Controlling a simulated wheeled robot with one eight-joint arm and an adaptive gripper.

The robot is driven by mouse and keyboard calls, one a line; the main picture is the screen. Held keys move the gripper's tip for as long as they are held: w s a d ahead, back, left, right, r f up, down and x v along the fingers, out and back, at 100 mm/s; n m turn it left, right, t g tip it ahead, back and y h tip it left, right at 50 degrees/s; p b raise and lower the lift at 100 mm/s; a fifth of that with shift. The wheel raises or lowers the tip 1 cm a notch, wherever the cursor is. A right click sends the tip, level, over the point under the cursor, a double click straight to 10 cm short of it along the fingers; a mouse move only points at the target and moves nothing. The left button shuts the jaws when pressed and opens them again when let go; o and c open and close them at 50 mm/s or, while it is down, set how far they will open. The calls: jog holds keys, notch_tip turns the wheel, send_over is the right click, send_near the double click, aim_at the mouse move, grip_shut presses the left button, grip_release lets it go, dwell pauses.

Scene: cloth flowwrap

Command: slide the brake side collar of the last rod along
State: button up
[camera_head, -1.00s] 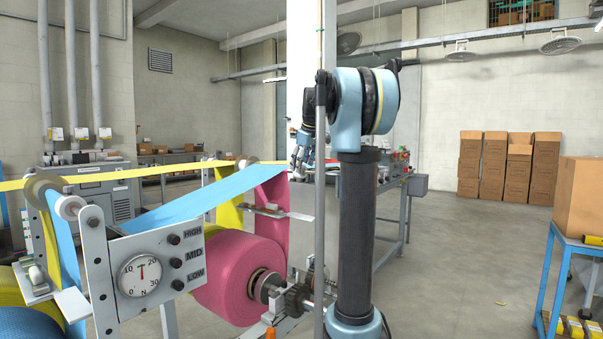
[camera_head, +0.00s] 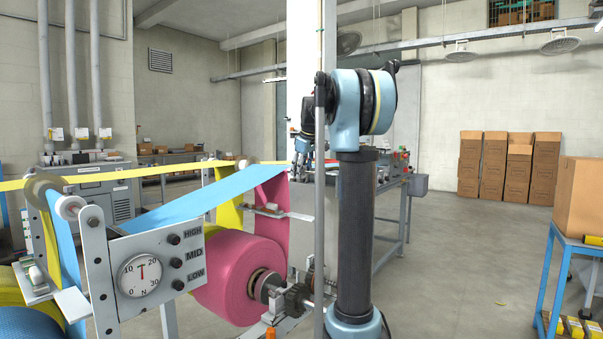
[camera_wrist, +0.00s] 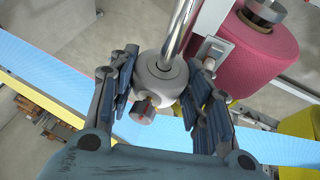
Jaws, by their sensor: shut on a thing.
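In the wrist view, a round pale grey collar (camera_wrist: 160,78) with a short side knob (camera_wrist: 143,108) sits on a shiny metal rod (camera_wrist: 181,30). The rod runs from the collar up to the top edge. My gripper (camera_wrist: 163,84) has one finger on each side of the collar and is shut on it. In the head view, my gripper (camera_head: 303,150) is small, beyond the pink roll, and partly hidden by my arm. The collar cannot be made out there.
A pink roll (camera_head: 240,275) on a shaft and a blue web (camera_head: 185,208) stand close to the left of my arm. A gauge panel (camera_head: 150,270) is in front. A bench (camera_head: 395,205) stands behind. The floor on the right is mostly clear.

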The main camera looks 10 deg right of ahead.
jog(key=w+a, duration=0.2)
jog(key=w, duration=0.1)
jog(key=shift+a, duration=0.4)
jog(key=o, duration=1.5)
jog(key=shift+s, duration=0.1)
jog(key=v, duration=1.1)
jog(key=shift+s+d+r, duration=0.1)
jog(key=shift+s+r, duration=0.05)
jog(key=shift+r, duration=0.25)
jog(key=shift+s+f, duration=0.1)
jog(key=s+f+m+g, duration=0.1)
jog(key=s+f+m, duration=0.2)
jog(key=s+f, duration=1.2)
jog(key=s+d+f+m+g, duration=0.1)
jog(key=s+f+m, duration=0.2)
jog(key=s+f, duration=1.2)
jog(key=s+f+m+g+h, duration=0.1)
jog(key=s+f+m, duration=0.2)
jog(key=s+f, duration=1.3)
jog(key=shift+s+d, duration=0.25)
jog(key=shift+s, duration=0.05)
